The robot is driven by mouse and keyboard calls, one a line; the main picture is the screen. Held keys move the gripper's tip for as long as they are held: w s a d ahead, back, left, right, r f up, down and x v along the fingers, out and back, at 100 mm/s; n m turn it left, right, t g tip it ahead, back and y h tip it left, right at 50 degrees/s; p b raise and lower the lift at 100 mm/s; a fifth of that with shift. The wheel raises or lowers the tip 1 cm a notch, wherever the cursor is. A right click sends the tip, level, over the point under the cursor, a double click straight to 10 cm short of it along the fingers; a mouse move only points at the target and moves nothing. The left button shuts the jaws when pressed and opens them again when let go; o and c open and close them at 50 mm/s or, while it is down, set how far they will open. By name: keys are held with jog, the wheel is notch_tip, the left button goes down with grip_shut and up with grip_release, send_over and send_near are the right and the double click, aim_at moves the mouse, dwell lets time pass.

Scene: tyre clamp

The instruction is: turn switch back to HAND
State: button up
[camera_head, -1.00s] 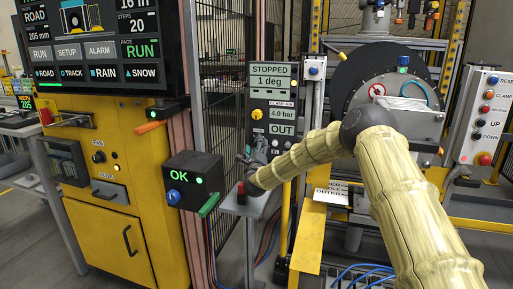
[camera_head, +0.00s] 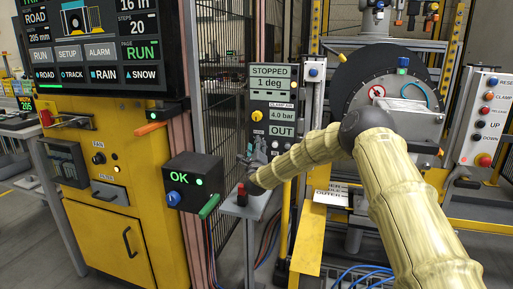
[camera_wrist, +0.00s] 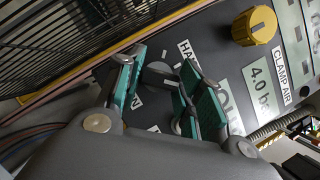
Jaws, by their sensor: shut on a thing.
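The switch (camera_wrist: 158,74) is a grey round knob on the dark control panel (camera_wrist: 200,30). It shows in the wrist view between the fingers of my gripper (camera_wrist: 162,88). A white label starting with "HA" (camera_wrist: 188,52) sits beside it, with the rest covered by a finger. The green-padded fingers stand on either side of the switch and are shut on it. Which way its pointer faces is hard to tell. In the head view my gripper (camera_head: 252,152) is at the lower left of the panel and hides the switch.
A yellow knob (camera_wrist: 255,27) and the 4.0 bar display (camera_wrist: 262,86) are close by on the panel. Wire fencing (camera_wrist: 75,35) is at its left. A black box marked OK (camera_head: 192,182) and a small shelf with a red button (camera_head: 241,190) stand near my gripper.

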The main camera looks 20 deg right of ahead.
jog(key=shift+r+n+g+y+p, duration=0.1)
jog(key=shift+n+g+y+p, duration=0.3)
jog(key=shift+n+p, duration=0.9)
jog(key=shift+f+n+g+y+p, duration=0.1)
jog(key=shift+n+g+y+p, duration=0.4)
jog(key=shift+n, duration=1.25)
jog(key=shift+r+n+g+y+p, duration=0.15)
jog(key=shift+n+y+p, duration=0.35)
jog(key=shift+n+p, duration=0.9)
jog(key=shift+n, duration=0.35)
jog(key=o, duration=1)
